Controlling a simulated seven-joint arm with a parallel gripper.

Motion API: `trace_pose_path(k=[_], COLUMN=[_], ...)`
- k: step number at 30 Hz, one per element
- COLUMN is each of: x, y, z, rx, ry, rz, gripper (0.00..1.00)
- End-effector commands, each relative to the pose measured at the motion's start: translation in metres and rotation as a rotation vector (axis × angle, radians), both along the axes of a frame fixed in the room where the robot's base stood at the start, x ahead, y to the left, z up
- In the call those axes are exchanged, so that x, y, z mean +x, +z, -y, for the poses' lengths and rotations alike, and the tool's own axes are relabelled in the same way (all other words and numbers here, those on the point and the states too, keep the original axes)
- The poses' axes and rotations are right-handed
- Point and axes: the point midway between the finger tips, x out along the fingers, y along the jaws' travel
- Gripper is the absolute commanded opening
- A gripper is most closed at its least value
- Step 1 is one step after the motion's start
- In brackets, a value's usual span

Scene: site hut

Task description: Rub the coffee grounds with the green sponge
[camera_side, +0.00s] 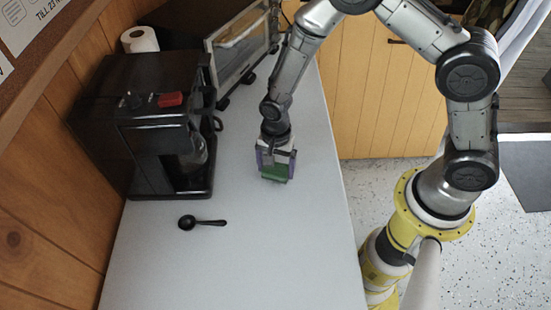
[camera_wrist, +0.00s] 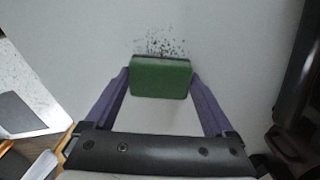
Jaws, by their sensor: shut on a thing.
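The green sponge (camera_wrist: 160,78) is held between the two purple fingers of my gripper (camera_wrist: 160,84) in the wrist view. My gripper is shut on it. In the side view the sponge (camera_side: 274,172) shows below my gripper (camera_side: 275,160), low over the white counter. Whether it touches the counter is hard to tell. The coffee grounds (camera_wrist: 162,47) are a patch of dark specks on the counter, just beyond the sponge's far edge in the wrist view. The sponge may cover part of them. I cannot make out the grounds in the side view.
A black coffee machine (camera_side: 150,125) with a red switch stands left of my gripper on the counter (camera_side: 270,250). A black scoop (camera_side: 202,222) lies in front of it. A toaster oven (camera_side: 238,50) and a paper roll (camera_side: 140,40) stand behind. The counter's front right is clear.

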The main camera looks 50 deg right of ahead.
Motion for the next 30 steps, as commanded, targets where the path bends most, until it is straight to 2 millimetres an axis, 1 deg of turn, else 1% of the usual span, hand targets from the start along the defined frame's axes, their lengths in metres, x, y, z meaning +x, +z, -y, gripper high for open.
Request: trace_pose_path(k=[1, 16, 19, 21, 30], x=[-0.005, -0.037, -0.029, -0.024, -0.005], y=[-0.001, 0.000, -0.001, -0.001, 0.000], z=[-0.004, -0.035, -0.041, -0.034, -0.014], rx=[-0.001, -0.001, 0.000, -0.001, 0.000], ry=[0.003, 0.003, 0.000, -0.003, -0.002], rz=[-0.003, -0.003, -0.001, -0.002, -0.001], gripper=[0.36, 0.36, 0.36, 0.36, 0.36])
